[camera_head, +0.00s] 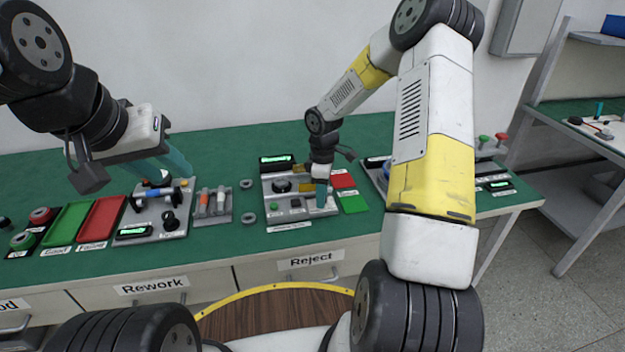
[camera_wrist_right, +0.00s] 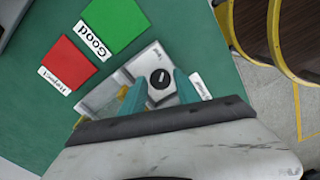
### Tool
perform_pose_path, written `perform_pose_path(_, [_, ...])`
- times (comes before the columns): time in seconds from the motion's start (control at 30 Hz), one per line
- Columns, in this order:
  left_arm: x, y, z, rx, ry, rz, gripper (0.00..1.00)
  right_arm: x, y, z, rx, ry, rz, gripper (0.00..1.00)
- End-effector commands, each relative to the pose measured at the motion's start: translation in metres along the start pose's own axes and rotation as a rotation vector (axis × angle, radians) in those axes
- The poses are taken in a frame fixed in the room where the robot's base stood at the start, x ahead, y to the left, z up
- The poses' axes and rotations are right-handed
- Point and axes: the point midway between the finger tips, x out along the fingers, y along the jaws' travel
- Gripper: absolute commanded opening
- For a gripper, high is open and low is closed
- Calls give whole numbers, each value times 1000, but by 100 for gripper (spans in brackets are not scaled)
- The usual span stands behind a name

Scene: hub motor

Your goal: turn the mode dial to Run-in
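In the right wrist view, a round black dial (camera_wrist_right: 160,78) with a light pointer mark sits on a grey-white panel (camera_wrist_right: 120,92). The small labels around it are too small to read, so I cannot tell its setting. My right gripper (camera_wrist_right: 160,84) has its two teal fingers on either side of the dial, apart, with small gaps visible. In the head view my right gripper (camera_head: 321,194) points down at the right part of the middle station (camera_head: 290,218) and hides the dial. My left gripper (camera_head: 172,160) hangs above the left station; its finger gap is unclear.
Red (camera_head: 343,181) and green (camera_head: 354,203) pads lie right of the middle station. Left are a holder with screwdriver-like tools (camera_head: 212,204), loose rings (camera_head: 248,217), and another station (camera_head: 160,212). The green bench (camera_head: 235,250) is clear in front.

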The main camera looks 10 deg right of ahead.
Motion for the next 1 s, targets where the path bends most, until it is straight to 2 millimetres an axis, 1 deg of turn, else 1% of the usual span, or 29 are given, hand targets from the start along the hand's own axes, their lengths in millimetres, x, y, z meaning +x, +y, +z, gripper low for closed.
perform_pose_path(0.2, [0, 0, 0, 0, 0, 0, 36, 1, 0, 0, 0, 0, 0, 38])
perform_pose_path(0.23, [0, 0, 0, 0, 0, 0, 36, 1, 0, 0, 0, 0, 0, 36])
perform_pose_path(0.37, [0, 0, 0, 0, 0, 0, 36, 1, 0, 0, 0, 0, 0, 10])
perform_pose_path(0.4, [0, 0, 0, 0, 0, 0, 36, 1, 0, 0, 0, 0, 0, 2])
perform_pose_path(0.43, [0, 0, 0, 0, 0, 0, 36, 0, 0, 0, 0, 0, 0, 0])
perform_pose_path(0.77, [0, 0, 0, 0, 0, 0, 36, 0, 0, 0, 31, 0, 1, 0])
perform_pose_path(1.0, [0, 0, 0, 0, 0, 0, 36, 0, 0, -1, 160, -1, 2, 0])
